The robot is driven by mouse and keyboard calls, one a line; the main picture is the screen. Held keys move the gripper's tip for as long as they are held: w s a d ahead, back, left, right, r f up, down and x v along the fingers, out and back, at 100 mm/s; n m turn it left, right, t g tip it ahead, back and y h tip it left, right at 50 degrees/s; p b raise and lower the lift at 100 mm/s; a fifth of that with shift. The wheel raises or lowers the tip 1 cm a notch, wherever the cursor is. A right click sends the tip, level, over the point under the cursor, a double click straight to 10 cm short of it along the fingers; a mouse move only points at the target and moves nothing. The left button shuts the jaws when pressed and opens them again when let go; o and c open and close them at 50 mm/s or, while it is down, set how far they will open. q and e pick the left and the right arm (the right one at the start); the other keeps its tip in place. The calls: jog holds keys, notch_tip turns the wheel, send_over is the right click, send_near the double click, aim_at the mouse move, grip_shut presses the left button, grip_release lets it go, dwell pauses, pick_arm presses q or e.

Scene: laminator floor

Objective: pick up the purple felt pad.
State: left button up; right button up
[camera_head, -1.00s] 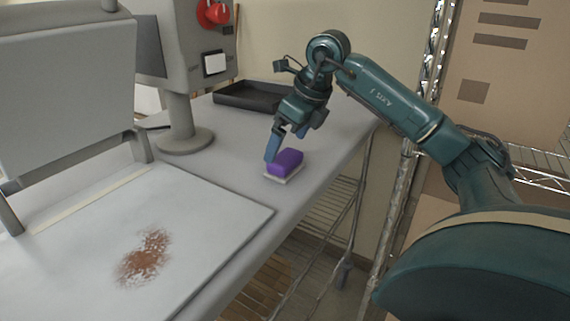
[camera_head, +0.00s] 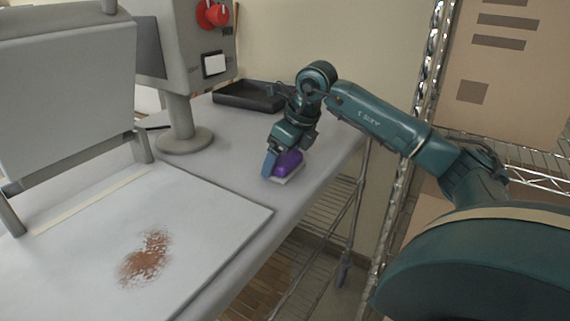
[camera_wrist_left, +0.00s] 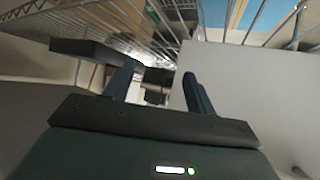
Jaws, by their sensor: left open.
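The purple felt pad (camera_head: 288,163) sits on a pale base on the grey bench, right of the white board. My right gripper (camera_head: 274,163) is down at the pad, with one blue finger along its left side. The other finger is hidden, so I cannot tell how wide the jaws are or whether they grip the pad. My left gripper (camera_wrist_left: 158,72) shows only in the left wrist view, with its two fingers apart and nothing visible between them. The pad is not visible in that view.
A white board (camera_head: 75,255) with a reddish-brown smudge (camera_head: 145,258) lies at the left front. A grey machine with a red knob (camera_head: 212,14) stands behind it. A black tray (camera_head: 248,96) lies at the back. Wire shelving stands at the right. The bench's right edge is near the pad.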

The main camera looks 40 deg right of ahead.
aim_at(282, 155)
jog(key=c, duration=0.4)
jog(key=shift+r, duration=0.15)
notch_tip(282, 155, up, 10)
jog(key=shift+f, duration=0.1)
dwell(0.4)
jog(key=o, duration=0.4)
jog(key=shift+c, duration=1.5)
